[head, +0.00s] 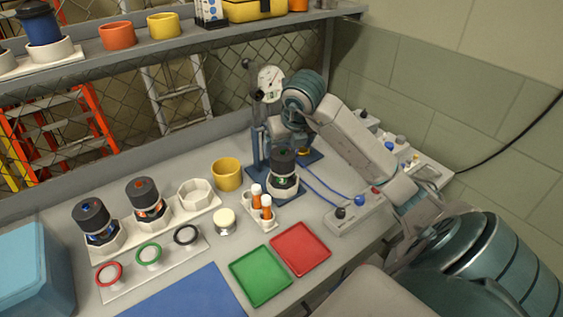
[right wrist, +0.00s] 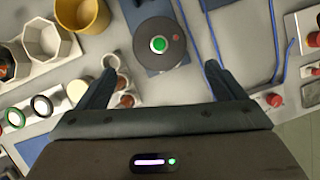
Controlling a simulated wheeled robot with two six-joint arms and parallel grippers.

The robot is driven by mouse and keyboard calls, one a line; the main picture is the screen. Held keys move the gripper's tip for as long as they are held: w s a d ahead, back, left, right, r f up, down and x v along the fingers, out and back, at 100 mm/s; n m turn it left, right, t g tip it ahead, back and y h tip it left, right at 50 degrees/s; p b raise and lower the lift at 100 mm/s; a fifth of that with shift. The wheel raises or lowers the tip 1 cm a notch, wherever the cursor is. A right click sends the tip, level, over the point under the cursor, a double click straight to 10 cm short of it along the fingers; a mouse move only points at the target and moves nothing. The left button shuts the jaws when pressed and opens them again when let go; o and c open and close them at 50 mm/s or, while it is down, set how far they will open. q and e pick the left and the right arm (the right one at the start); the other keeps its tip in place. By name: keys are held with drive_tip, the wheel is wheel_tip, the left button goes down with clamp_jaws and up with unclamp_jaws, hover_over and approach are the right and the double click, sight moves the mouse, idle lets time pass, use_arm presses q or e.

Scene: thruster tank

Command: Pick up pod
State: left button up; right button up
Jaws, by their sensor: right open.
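A dark cylindrical pod (head: 283,162) with a green mark stands upright in a pale holder on a blue base plate at the test stand. Its black round top (right wrist: 160,38) with a green centre shows in the right wrist view, between and ahead of the fingers. My right gripper (head: 288,140) is open, just above this pod, with nothing between its fingers (right wrist: 152,80). Two similar pods, one with blue (head: 92,217) and one with orange (head: 147,197), stand in a white rack at the left. My left gripper is out of view.
The rack has an empty octagonal seat (head: 195,193). A yellow cup (head: 227,175), orange-capped vials (head: 261,203) and a white button (head: 225,221) stand near the pod. Green (head: 260,276) and red (head: 300,248) trays lie in front. A switch box (head: 356,213) with blue cables is at the right.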

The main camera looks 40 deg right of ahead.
sight(281, 150)
drive_tip(key=b+x, duration=0.1)
drive_tip(key=x, duration=0.2)
drive_tip(key=shift+a, duration=0.1)
drive_tip(key=shift+w+f, duration=0.25)
drive_tip(key=shift+w+d+f+p, duration=0.3)
drive_tip(key=shift+w+f+p, duration=0.15)
drive_tip(key=shift+f+p, duration=0.15)
drive_tip(key=shift+p+x, duration=0.3)
drive_tip(key=shift+x, duration=0.85)
drive_tip(key=shift+w+d+f, duration=0.15)
drive_tip(key=shift+f, duration=0.2)
drive_tip(key=shift+w+f, duration=0.1)
drive_tip(key=shift+f, duration=0.05)
drive_tip(key=c, duration=1.6)
drive_tip(key=shift+r, duration=0.65)
wheel_tip(281, 150, up, 3)
drive_tip(key=shift+f+b, duration=0.1)
drive_tip(key=shift+b, duration=0.55)
wheel_tip(281, 150, up, 4)
drive_tip(key=shift+r+p, duration=0.15)
drive_tip(key=shift+p, duration=1.05)
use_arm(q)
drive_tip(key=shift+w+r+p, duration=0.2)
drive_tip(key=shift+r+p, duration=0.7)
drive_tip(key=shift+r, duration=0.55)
use_arm(e)
drive_tip(key=shift+r, duration=0.9)
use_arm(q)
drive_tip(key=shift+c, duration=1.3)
